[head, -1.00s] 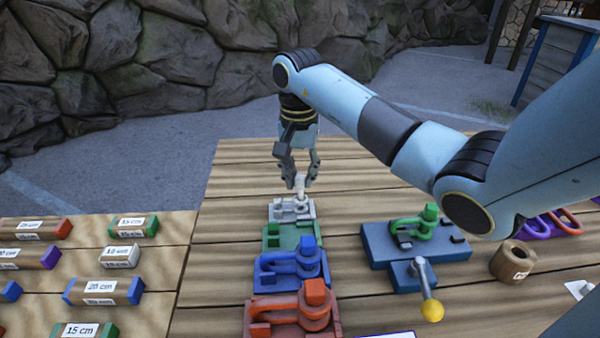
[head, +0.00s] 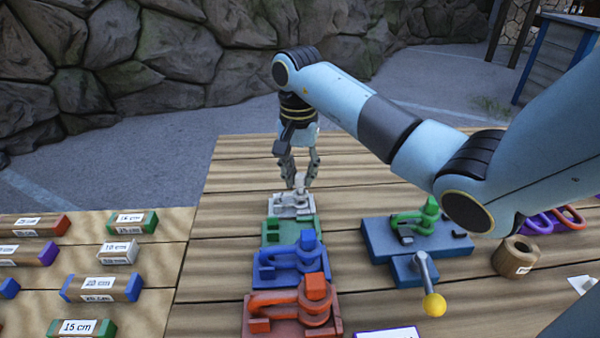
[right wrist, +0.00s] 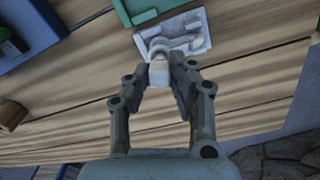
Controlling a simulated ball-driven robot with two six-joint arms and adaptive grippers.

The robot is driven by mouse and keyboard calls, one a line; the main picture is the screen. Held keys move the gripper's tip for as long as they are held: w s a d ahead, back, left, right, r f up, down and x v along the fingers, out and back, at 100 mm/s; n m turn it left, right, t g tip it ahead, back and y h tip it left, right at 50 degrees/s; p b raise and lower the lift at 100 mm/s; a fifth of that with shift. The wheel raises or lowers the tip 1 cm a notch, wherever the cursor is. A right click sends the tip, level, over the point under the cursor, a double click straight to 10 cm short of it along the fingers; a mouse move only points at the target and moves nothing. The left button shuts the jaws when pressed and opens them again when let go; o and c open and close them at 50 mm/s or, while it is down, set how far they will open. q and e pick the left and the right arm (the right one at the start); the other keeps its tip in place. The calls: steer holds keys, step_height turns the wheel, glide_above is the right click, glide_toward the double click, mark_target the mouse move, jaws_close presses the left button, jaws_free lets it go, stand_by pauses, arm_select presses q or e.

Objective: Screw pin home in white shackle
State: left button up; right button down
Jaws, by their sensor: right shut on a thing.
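The white shackle (head: 289,207) lies in its white holder at the far end of a row of coloured shackles. In the right wrist view the white shackle (right wrist: 158,46) and its holder (right wrist: 196,26) show just beyond my fingertips. My right gripper (head: 301,183) points down over it and is shut on the pale head of the pin (right wrist: 158,74). The fingers cover part of the pin, and how deep its thread sits cannot be seen. My left gripper is not in view.
Green (head: 291,233), blue (head: 291,266) and red (head: 291,310) holders stand in line in front. A blue fixture (head: 378,243) with a green shackle (head: 415,220) and a yellow-knobbed lever (head: 434,304) stands to the right. Labelled blocks lie at left.

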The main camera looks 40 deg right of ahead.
steer(key=shift+f+b, duration=0.4)
steer(key=shift+b, duration=0.05)
stand_by(0.3)
steer(key=c, duration=1.7)
jaws_free()
jaws_close()
